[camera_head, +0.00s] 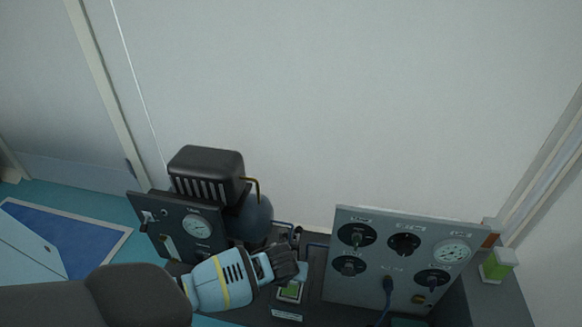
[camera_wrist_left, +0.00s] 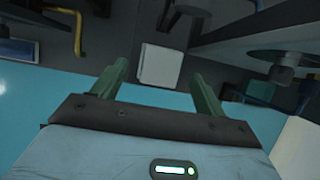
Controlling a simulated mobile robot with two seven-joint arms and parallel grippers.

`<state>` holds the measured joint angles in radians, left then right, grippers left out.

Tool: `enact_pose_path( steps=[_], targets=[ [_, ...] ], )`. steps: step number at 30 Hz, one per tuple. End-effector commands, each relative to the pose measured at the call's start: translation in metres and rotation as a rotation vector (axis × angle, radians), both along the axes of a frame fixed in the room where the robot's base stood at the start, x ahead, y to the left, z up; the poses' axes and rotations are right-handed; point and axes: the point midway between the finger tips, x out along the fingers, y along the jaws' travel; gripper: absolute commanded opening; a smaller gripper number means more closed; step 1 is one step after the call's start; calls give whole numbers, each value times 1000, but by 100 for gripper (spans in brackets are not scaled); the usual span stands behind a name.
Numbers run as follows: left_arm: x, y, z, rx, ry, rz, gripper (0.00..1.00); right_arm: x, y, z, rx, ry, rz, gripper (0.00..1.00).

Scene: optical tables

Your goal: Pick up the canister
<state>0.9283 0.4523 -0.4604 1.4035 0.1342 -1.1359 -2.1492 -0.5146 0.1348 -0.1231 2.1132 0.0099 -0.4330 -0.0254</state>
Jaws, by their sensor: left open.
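A small block-shaped canister with a green body and pale top (camera_head: 497,264) stands on the grey surface at the far right of the head view. A second green item with a pale edge (camera_head: 290,291) lies just below my left gripper (camera_head: 293,266), which partly hides it; I cannot tell its full shape. In the left wrist view, a white square-topped object (camera_wrist_left: 160,65) shows between the spread fingers of my left gripper (camera_wrist_left: 160,70). The fingers are open, with a gap on each side of it. My right gripper is not in view.
A dark machine with a ribbed black top (camera_head: 206,165) and gauge panel (camera_head: 190,225) stands left of the gripper. A grey panel with knobs and gauges (camera_head: 400,262) stands close to its right. A pale wall rises behind.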

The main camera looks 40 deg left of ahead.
Motion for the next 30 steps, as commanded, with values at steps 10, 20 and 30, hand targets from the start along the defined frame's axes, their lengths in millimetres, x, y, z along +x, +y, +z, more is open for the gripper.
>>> enact_pose_path(
  steps=[10,20,30],
  targets=[
    [11,4,-43,-2,3,2,73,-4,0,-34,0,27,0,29],
    [15,6,-46,-1,1,0,71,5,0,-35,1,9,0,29],
    [14,6,-46,-1,1,0,27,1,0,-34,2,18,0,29]
  ],
)
